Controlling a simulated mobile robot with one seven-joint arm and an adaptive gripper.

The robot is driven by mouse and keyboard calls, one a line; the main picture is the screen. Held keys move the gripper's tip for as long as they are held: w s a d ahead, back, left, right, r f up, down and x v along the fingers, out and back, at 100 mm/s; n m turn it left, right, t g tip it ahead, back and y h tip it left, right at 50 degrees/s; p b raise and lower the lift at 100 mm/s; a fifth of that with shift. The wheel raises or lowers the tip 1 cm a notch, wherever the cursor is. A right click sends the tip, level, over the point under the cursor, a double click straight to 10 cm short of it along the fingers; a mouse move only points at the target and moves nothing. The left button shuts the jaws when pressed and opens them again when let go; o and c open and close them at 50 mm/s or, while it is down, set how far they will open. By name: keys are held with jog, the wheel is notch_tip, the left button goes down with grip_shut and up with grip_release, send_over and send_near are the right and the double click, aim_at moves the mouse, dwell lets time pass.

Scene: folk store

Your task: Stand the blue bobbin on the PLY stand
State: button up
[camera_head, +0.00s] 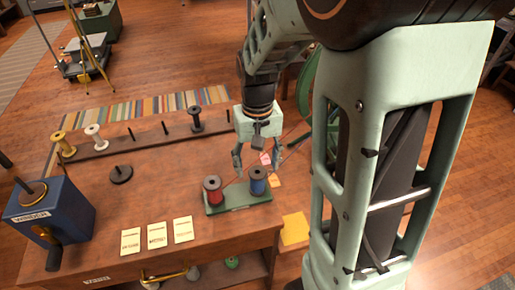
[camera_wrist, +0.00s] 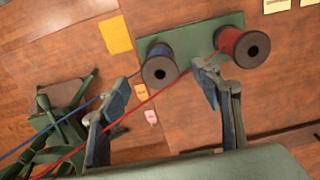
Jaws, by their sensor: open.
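The blue bobbin (camera_head: 258,181), with dark ends, stands upright at the right end of a low green stand (camera_head: 238,204). It also shows in the wrist view (camera_wrist: 159,66), on the green stand (camera_wrist: 190,40). The red bobbin (camera_head: 212,190) stands at the stand's left end. No PLY lettering is readable on the stand. My gripper (camera_head: 257,160) is open and empty, pointing down just behind and above the blue bobbin. In the wrist view the fingers (camera_wrist: 162,80) lie either side of the blue bobbin's near side, apart from it.
Blue and red threads (camera_wrist: 75,135) run from the bobbins toward a green wheel (camera_head: 305,85). A peg rail (camera_head: 130,140) holds pale bobbins and a dark one. A round single-peg base (camera_head: 121,175), a blue box (camera_head: 50,215) and three cards (camera_head: 157,234) stand on the table.

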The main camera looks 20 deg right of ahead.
notch_tip(320, 180, up, 11)
jog(key=shift+f, duration=0.2)
dwell(0.4)
